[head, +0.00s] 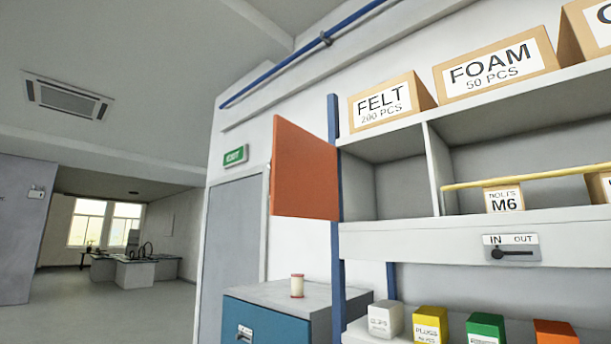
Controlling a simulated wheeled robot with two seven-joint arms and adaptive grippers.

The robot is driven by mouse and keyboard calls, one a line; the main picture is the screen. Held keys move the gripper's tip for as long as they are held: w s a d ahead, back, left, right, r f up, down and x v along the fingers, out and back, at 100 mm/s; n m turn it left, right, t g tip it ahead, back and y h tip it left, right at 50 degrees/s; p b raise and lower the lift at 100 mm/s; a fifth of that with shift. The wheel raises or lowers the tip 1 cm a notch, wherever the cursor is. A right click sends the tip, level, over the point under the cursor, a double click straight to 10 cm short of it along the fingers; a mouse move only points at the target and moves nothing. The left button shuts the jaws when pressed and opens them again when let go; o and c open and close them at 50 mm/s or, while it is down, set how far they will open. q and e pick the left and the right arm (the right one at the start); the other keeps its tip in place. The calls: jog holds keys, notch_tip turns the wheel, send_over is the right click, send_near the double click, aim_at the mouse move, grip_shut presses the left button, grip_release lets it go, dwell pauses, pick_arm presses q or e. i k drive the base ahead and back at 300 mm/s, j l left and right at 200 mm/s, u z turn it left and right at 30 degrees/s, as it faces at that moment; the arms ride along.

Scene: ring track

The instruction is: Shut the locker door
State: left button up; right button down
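The locker door (304,170) is an orange-red panel at the left end of the shelf unit, in the middle of the head view. It stands open, swung out to the left of the blue upright. The locker compartment (400,188) to its right is open at the front and looks empty. Neither of my grippers shows in the head view, and nothing touches the door.
A blue cabinet (268,325) with a small jar (297,286) on top stands below the door. Boxes marked FELT (387,103) and FOAM (497,71) sit on the top shelf. A yellow bar (540,175) crosses the right compartment. Open floor (110,312) lies at the left.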

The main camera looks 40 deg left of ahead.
aim_at(303, 174)
jog(key=j+z, duration=0.25)
jog(key=j, duration=1.4)
jog(key=j+z, duration=0.25)
jog(key=j, duration=1.4)
